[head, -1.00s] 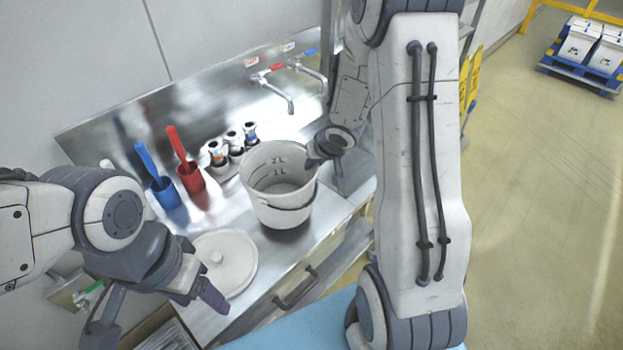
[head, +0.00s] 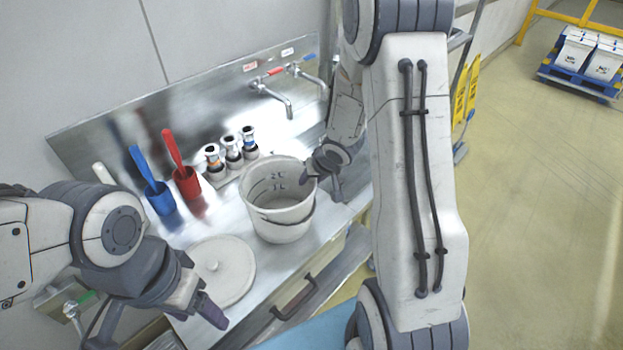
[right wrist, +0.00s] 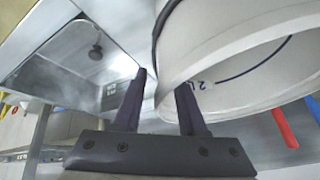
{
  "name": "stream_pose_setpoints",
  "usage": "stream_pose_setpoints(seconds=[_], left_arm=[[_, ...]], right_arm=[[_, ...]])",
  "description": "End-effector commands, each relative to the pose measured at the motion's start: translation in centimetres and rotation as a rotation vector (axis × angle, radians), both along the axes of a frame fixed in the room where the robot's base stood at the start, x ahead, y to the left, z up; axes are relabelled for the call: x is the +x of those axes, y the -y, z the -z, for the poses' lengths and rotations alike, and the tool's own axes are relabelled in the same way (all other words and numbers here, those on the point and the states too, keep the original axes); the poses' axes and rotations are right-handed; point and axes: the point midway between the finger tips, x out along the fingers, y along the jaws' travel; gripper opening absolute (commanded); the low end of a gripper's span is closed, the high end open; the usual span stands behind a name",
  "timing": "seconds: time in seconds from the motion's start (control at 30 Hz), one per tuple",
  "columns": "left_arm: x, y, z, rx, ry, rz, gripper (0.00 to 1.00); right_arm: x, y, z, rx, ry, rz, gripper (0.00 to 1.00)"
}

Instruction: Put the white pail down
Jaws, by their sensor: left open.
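The white pail (head: 283,228) stands upright on the steel counter, with volume marks on its inside wall. My right gripper (head: 322,184) is at its right rim, with its fingers spread apart. In the right wrist view, my right gripper's fingers (right wrist: 162,80) straddle the wall of the pail (right wrist: 225,50), one outside and one inside, with a gap visible between them. My left gripper (head: 157,322) is open and empty at the lower left, in front of the round white lid.
The round white lid (head: 222,270) lies on the counter (head: 262,265) left of the pail. Behind are a blue holder (head: 160,198), a red holder (head: 187,184) and three small bottles (head: 232,154). Taps (head: 275,92) project from the backsplash. The counter's front edge is close to the pail.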

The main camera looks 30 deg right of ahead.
Motion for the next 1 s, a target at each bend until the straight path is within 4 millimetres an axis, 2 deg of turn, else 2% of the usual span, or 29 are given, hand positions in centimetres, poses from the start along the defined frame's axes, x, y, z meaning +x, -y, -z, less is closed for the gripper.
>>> stream_pose_setpoints(seconds=[0.23,0.7,0.8,1.0], left_arm=[[0.0,0.0,-0.6,0.000,0.000,0.000,0.66],[0.0,0.0,-5.8,0.000,0.001,0.006,0.66],[0.0,0.0,-6.5,0.000,0.001,0.007,0.66],[0.0,0.0,-6.8,0.000,0.001,0.008,0.66]], right_arm=[[-0.2,0.0,-0.8,0.000,0.001,0.000,0.40],[-4.8,0.5,-9.1,-0.001,0.001,0.002,0.40],[-5.5,0.6,-10.1,0.000,0.001,0.000,0.40],[-6.1,0.6,-10.7,0.000,0.000,0.001,0.40]])
